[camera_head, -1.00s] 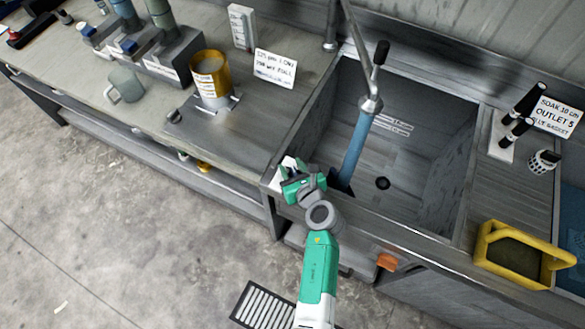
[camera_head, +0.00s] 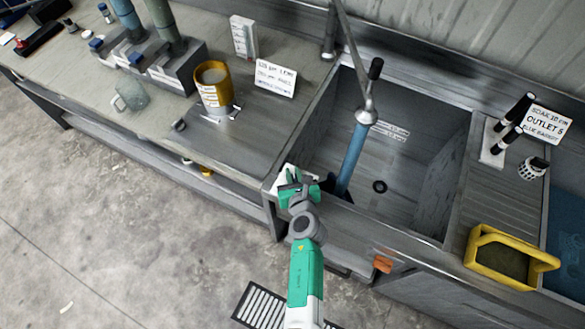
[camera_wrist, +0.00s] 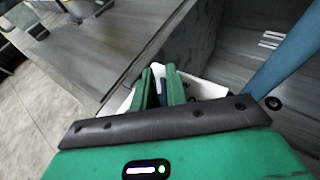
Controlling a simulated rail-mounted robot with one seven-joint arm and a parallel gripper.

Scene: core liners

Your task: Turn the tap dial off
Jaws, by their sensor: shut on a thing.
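My gripper (camera_head: 292,180) is at the front left corner of the sink. In the wrist view its two green fingers (camera_wrist: 161,84) are close together, with a narrow dark blue piece (camera_wrist: 163,87) between them. That piece appears to be the tap dial, mostly hidden by the fingers. A white plate or box (camera_wrist: 202,87) sits around and behind the fingertips; its edge also shows in the head view (camera_head: 287,171). No dial marking or angle is readable. The sink tap has a tall grey pipe, a black-ended lever (camera_head: 375,69) and a blue tube (camera_head: 352,160) reaching into the basin.
The metal sink (camera_head: 410,160) lies just right of my gripper. A yellow open box (camera_head: 482,264) is at right front. Bare floor lies in front of the left counter.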

